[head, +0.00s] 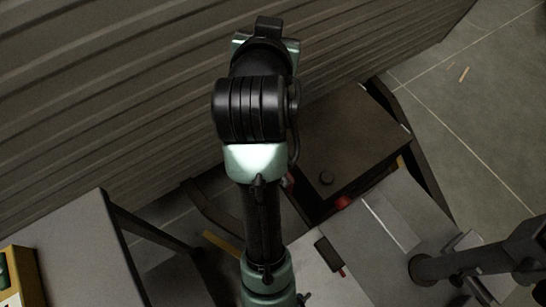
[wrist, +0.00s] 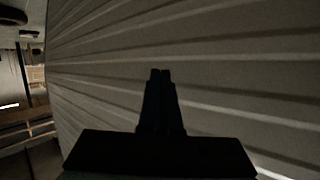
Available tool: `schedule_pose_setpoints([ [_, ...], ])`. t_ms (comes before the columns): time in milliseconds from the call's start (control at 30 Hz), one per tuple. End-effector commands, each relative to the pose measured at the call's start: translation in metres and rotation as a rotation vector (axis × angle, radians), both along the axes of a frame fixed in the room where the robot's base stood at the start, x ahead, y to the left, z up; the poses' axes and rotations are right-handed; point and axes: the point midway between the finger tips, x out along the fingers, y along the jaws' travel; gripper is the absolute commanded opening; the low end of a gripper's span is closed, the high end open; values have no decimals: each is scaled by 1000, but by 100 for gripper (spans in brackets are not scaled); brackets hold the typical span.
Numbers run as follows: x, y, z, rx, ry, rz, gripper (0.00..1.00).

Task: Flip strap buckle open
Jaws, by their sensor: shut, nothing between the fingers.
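My gripper (wrist: 160,72) shows as a dark silhouette at the lower middle of the wrist view. Its two fingers are together, with nothing between them. It points toward a ribbed, light grey-brown panelled wall (wrist: 220,60), and I cannot tell how far off the wall is. In the head view my arm reaches up the middle toward the same kind of ribbed wall (head: 110,90), and the arm hides the fingers. I see no strap or buckle in either view.
A brown box-like surface (head: 345,140) lies right of my arm in the head view. A grey table (head: 70,245) stands at lower left. Tiled floor (head: 480,110) is open at upper right. A railing-like structure (wrist: 25,125) shows at the wrist view's left.

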Motion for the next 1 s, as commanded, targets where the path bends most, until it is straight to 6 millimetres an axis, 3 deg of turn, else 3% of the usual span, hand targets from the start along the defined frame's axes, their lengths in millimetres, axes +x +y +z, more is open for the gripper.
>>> schedule_pose_setpoints([
  [33, -1, 8, -47, 28, 110, -34, 0],
  [133, -16, 21, -133, 74, 316, -140, 0],
  [200, -36, 27, -190, 84, 441, -235, 0],
  [333, -80, 32, -266, 70, 592, -406, 0],
  [433, -104, 33, -296, 50, 641, -495, 0],
  [567, -116, 32, -313, 39, 659, -546, 0],
  [1000, -88, 5, -371, 39, 658, -546, 0],
])
